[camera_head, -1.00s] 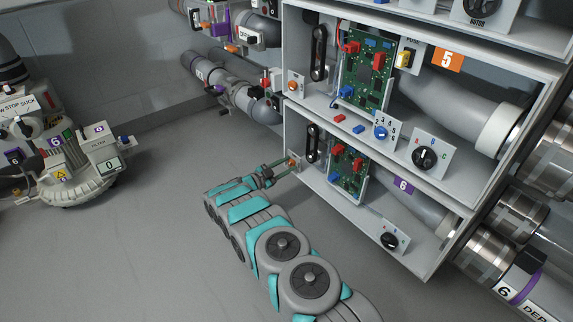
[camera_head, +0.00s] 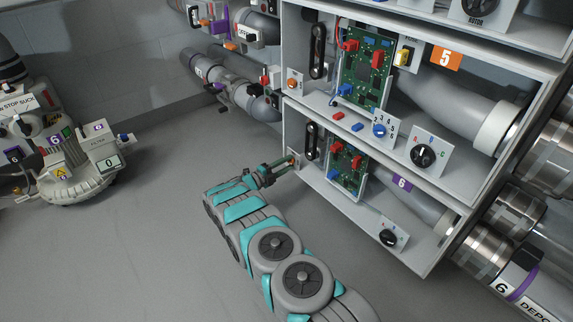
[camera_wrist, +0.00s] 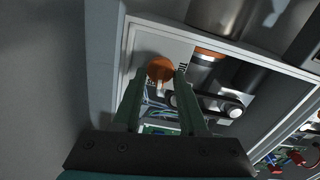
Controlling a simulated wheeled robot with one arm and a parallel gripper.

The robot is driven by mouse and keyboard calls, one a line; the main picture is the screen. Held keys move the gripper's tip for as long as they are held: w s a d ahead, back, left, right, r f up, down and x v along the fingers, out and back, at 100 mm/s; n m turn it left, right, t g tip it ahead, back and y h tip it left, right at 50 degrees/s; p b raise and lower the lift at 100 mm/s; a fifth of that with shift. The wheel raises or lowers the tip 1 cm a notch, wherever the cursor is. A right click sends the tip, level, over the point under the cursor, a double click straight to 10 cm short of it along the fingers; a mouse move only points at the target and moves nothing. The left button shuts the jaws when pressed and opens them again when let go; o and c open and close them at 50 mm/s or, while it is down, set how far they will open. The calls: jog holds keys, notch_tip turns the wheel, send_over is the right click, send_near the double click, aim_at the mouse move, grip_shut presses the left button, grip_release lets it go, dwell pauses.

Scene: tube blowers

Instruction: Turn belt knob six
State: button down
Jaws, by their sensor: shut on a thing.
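The orange belt knob (camera_wrist: 160,69) is on a white panel at the corner of the lower cabinet compartment, the one with the purple 6 label (camera_head: 402,183). In the wrist view my gripper (camera_wrist: 159,78) has one finger on each side of the knob and is shut on it. A small white piece shows just below the knob. In the head view my gripper (camera_head: 291,163) reaches the left front edge of that compartment, and its fingers mostly hide the knob.
A grey machine (camera_head: 75,170) stands at left. The floor between is clear.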

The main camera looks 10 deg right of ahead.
jog(key=shift+f+m, duration=0.1)
jog(key=shift+m, duration=0.7)
jog(key=c, duration=0.7)
grip_release()
jog(key=shift+p+v, duration=0.3)
jog(key=shift+v, duration=3.7)
